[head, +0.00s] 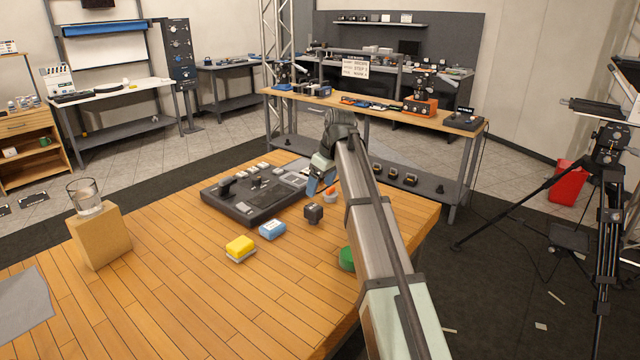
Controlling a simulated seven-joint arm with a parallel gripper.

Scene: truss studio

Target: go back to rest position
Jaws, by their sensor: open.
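My arm reaches in from the lower right over the wooden table (180,270). My gripper (316,187) is at its far end, low over the right end of a dark console or tray (255,190). The arm and wrist hide part of the gripper. I see nothing held between the fingers. A small orange and white item (331,194) lies just right of the fingers; I cannot tell whether they touch it.
A dark cube (313,213), a blue block (272,229) and a yellow block (240,247) sit before the console. A green item (347,259) is partly behind my arm. A glass (87,197) stands on a wooden block (101,238).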

